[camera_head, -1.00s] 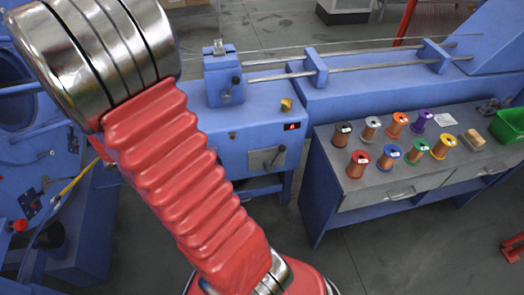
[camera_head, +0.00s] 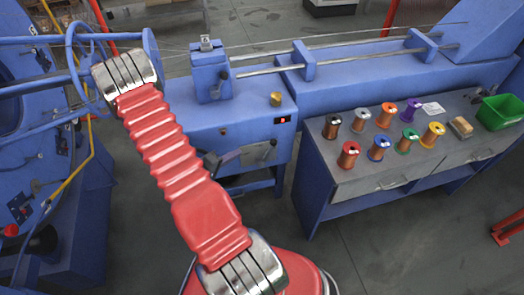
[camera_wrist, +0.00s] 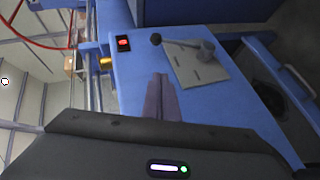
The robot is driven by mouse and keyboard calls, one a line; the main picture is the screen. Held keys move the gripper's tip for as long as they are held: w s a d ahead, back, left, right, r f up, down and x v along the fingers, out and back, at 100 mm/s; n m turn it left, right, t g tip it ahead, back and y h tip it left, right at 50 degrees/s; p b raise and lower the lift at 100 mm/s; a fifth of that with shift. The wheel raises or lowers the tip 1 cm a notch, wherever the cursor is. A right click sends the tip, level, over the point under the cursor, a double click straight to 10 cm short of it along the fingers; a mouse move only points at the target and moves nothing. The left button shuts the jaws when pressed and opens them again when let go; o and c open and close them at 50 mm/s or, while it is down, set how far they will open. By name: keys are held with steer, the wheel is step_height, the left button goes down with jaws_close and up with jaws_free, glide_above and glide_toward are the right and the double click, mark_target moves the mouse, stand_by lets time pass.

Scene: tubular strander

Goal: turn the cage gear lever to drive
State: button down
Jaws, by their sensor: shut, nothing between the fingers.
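The cage gear lever (camera_wrist: 180,43) has a dark round knob and a grey hub, on a grey plate (camera_wrist: 188,71) with slots. The plate is on the blue machine cabinet's front and also shows in the head view (camera_head: 258,154). In the wrist view the lever's arm runs from the hub to the knob at the left. My gripper (camera_wrist: 161,76) is shut and empty, its fingertips pointing toward the plate and lever, apart from the knob in the picture. In the head view my gripper (camera_head: 238,156) is small and dark, just left of the plate; contact cannot be told.
A grey bench (camera_head: 345,185) with several wire spools and a green bin (camera_head: 500,112) stands at the right. A blue cage frame (camera_head: 80,55) is at the left.

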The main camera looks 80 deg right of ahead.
steer(key=shift+s+d+f, duration=0.1)
steer(key=shift+s+f, duration=0.1)
steer(key=shift+f, duration=0.4)
steer(key=shift+s+d+f, duration=0.1)
steer(key=shift+s+f, duration=0.1)
steer(key=shift+f, duration=0.4)
glide_toward(270, 148)
steer(key=w+d, duration=0.2)
steer(key=d, duration=0.3)
steer(key=s+f, duration=0.1)
steer(key=s+d+f, duration=0.1)
steer(key=s, duration=0.1)
steer(key=shift+s+f, duration=0.15)
steer(key=shift+f, duration=0.05)
steer(key=shift+s+d+f, duration=0.1)
steer(key=shift+s+d, duration=0.2)
steer(key=shift+s, duration=0.25)
steer(key=shift+s+d+f, duration=0.1)
steer(key=shift+s+d, duration=0.2)
steer(key=shift+s, duration=0.3)
